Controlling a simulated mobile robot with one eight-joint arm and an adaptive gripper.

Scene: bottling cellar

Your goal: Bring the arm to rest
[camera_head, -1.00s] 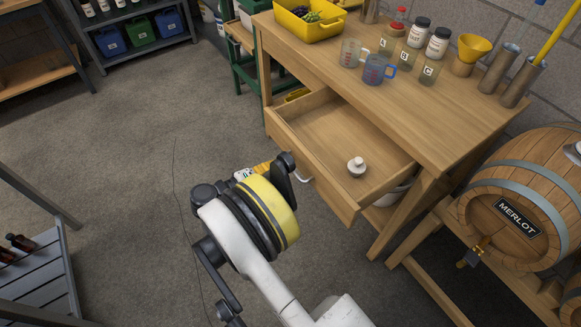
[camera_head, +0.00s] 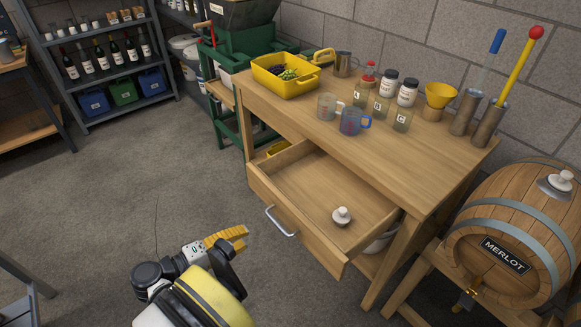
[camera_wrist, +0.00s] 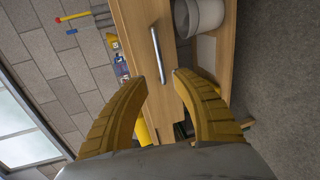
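My gripper (camera_wrist: 168,80) shows in the wrist view with its two yellow fingers spread apart and nothing between them. In the head view my gripper (camera_head: 243,238) is at the lower middle, in front of and left of the open drawer (camera_head: 290,232). The drawer's metal handle (camera_head: 281,222) is to the right of the fingers, apart from them. The handle also shows in the wrist view (camera_wrist: 158,55), beyond the fingertips. A small white knobbed object (camera_head: 342,216) lies in the drawer.
The wooden table (camera_head: 420,170) carries a yellow bin (camera_head: 287,84), jugs, jars and metal cylinders. A barrel marked Merlot (camera_head: 515,225) stands at the right. Shelves with bottles (camera_head: 105,55) are at the back left. The floor (camera_head: 130,190) left of the drawer is clear.

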